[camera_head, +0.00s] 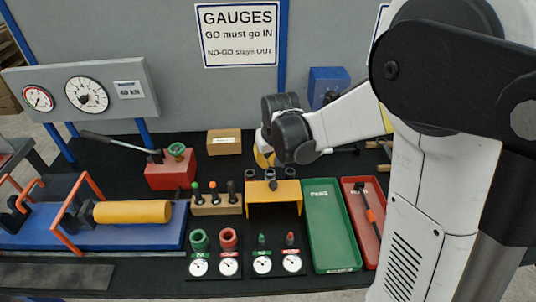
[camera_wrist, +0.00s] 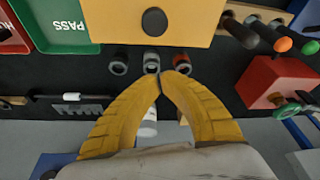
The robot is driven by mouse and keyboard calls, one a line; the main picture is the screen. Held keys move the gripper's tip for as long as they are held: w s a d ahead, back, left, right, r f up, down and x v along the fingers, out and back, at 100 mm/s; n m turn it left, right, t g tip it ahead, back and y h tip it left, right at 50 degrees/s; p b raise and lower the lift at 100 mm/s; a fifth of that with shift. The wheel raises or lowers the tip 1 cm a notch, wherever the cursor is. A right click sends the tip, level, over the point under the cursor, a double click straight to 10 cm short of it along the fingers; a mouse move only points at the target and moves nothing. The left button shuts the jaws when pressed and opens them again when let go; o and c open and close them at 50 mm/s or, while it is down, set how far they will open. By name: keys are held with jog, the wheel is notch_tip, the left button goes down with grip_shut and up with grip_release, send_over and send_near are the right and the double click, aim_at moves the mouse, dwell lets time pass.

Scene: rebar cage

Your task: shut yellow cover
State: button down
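A yellow half-round cover (camera_head: 132,212) lies along the blue bed at the left, beside an orange frame; I cannot tell its hinge state. A yellow box-shaped stand (camera_head: 273,192) with a dark knob on top stands near the middle; its top also fills the upper wrist view (camera_wrist: 190,15). My gripper (camera_head: 264,157) is above the back of the stand, far right of the blue bed.
A green tray (camera_head: 330,222) and a red tray (camera_head: 376,240) lie right of the stand. A red block with a lever (camera_head: 170,175) and a wooden peg rack (camera_head: 216,205) stand to its left. Several dial gauges (camera_head: 262,264) are in front. A cardboard box (camera_head: 224,142) is behind.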

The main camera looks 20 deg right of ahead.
aim_at(273, 196)
jog(key=shift+s+f+b, duration=0.2)
jog(key=shift+s+f, duration=0.05)
jog(key=shift+s, duration=0.7)
jog(key=shift+s+f+b, duration=0.15)
jog(key=shift+s+f, duration=0.05)
jog(key=shift+s, duration=0.7)
jog(key=s+a+p, duration=0.1)
jog(key=s+a, duration=0.2)
jog(key=s, duration=0.9)
jog(key=shift+p, duration=0.3)
jog(key=shift+s+a, duration=0.1)
jog(key=shift+s, duration=0.05)
